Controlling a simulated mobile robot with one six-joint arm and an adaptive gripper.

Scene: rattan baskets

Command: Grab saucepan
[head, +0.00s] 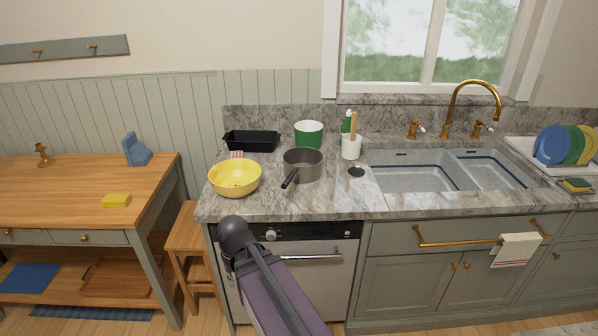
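The saucepan (303,166) is grey with a dark handle. It stands upright on the marble counter, left of the sink. Its handle points toward the front left, near the counter's front edge. My arm rises from the bottom of the head view, its dark rounded joint in front of the counter below the yellow bowl. I cannot make out my gripper's fingers in this view. Nothing is seen touching the saucepan.
A yellow colander-like bowl (235,179) stands left of the saucepan. A white utensil holder (351,147) and the sink (412,178) are to the right. A wooden stool (187,246) is lower left.

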